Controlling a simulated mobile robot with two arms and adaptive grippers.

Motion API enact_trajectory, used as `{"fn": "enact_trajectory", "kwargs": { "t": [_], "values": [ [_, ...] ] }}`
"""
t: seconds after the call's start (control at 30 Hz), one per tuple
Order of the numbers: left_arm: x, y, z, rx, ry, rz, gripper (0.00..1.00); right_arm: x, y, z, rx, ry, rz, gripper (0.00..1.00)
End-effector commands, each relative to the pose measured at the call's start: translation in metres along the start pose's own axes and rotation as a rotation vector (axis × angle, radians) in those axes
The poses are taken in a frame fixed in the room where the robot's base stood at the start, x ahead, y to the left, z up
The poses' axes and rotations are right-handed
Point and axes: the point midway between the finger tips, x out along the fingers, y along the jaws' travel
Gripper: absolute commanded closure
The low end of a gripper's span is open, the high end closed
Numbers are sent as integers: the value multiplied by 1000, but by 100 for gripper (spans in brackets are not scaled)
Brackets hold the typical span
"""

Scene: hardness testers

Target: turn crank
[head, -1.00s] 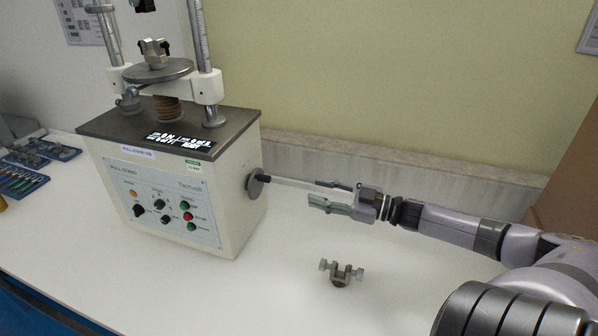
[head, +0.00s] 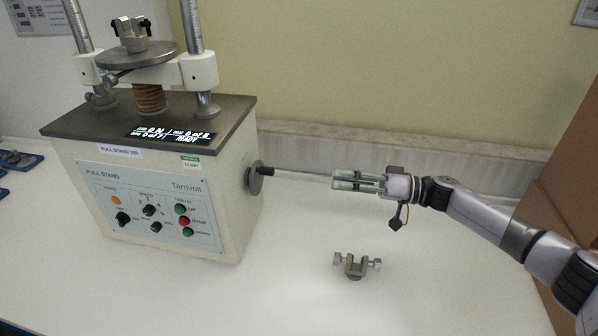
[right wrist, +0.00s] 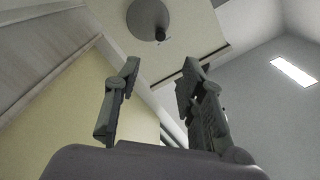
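The crank is a grey disc (head: 253,180) on the right side of the white pull stand (head: 225,205). A short dark handle (head: 267,171) sticks out from the disc. My right gripper (head: 335,180) is to the right of the crank, pointing at it, with a clear gap between. In the right wrist view, the fingers (right wrist: 160,70) are apart with nothing between them. The disc (right wrist: 146,16) and handle (right wrist: 162,38) show beyond the fingertips. My left gripper is not in view.
A small metal clamp (head: 356,266) lies on the white table (head: 300,290) in front of my right gripper. A yellow wall (head: 400,70) and a grey ledge (head: 420,164) are behind. A brown panel (head: 570,180) stands at the right. Blue trays are at the far left.

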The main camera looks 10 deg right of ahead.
Motion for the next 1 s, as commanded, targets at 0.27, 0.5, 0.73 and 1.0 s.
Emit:
{"fn": "enact_trajectory", "kwargs": {
  "t": [0.27,0.5,0.73,1.0],
  "values": [
    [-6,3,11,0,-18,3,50,28,-2,-2,15,-12,-4,63],
    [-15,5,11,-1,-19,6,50,80,-3,-2,14,-11,-5,63],
    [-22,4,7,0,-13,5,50,130,-3,-1,13,-10,-4,63],
    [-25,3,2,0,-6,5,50,168,-1,0,12,-10,-1,63]
  ]
}}
